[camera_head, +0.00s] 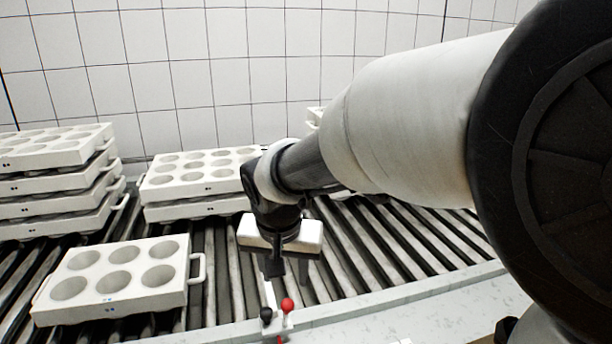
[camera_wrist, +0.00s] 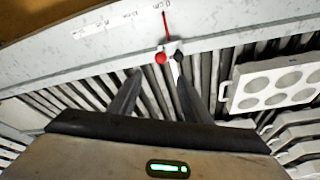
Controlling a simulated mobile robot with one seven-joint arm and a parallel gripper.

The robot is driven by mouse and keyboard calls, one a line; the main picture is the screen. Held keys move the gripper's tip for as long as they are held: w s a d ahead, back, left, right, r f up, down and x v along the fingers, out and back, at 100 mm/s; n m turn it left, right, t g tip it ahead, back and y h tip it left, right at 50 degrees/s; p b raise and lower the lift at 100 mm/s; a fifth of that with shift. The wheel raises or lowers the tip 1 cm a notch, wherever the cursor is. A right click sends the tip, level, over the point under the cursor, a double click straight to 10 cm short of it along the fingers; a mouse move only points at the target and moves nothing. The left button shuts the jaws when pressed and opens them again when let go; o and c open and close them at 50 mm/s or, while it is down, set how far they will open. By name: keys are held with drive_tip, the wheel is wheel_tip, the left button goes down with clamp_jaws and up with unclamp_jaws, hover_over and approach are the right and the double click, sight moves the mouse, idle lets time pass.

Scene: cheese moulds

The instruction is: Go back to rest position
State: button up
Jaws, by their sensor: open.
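My gripper (camera_head: 287,268) hangs over the roller conveyor (camera_head: 352,262), near its front rail, with its fingers pointing down. In the wrist view its two dark fingers (camera_wrist: 158,95) stand apart with nothing between them. The nearest cheese mould (camera_head: 115,278), a white block with several round cups and a side handle, lies on the rollers left of my gripper. It also shows at the right of the wrist view (camera_wrist: 277,85). My arm reaches in from the right of the head view and hides part of the conveyor behind it.
A tall stack of moulds (camera_head: 58,185) stands at the left, and a lower stack (camera_head: 195,180) stands behind my gripper. A red-knobbed lever (camera_head: 288,305) and a black-knobbed lever (camera_head: 266,314) rise at the front rail (camera_head: 400,301), close to my fingers. A tiled wall (camera_head: 230,70) closes the back.

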drive_tip(key=s+d+r+t, duration=0.1)
drive_tip(key=s+d+r, duration=0.2)
drive_tip(key=s+d, duration=0.6)
drive_tip(key=s+d+r+t, duration=0.1)
drive_tip(key=s+d+r, duration=0.2)
drive_tip(key=s+d, duration=0.6)
wheel_tip(320, 180, up, 15)
drive_tip(key=w+d+n+p, duration=0.1)
drive_tip(key=d+p, duration=0.1)
drive_tip(key=p, duration=1.3)
drive_tip(key=shift+r, duration=0.2)
drive_tip(key=c, duration=0.3)
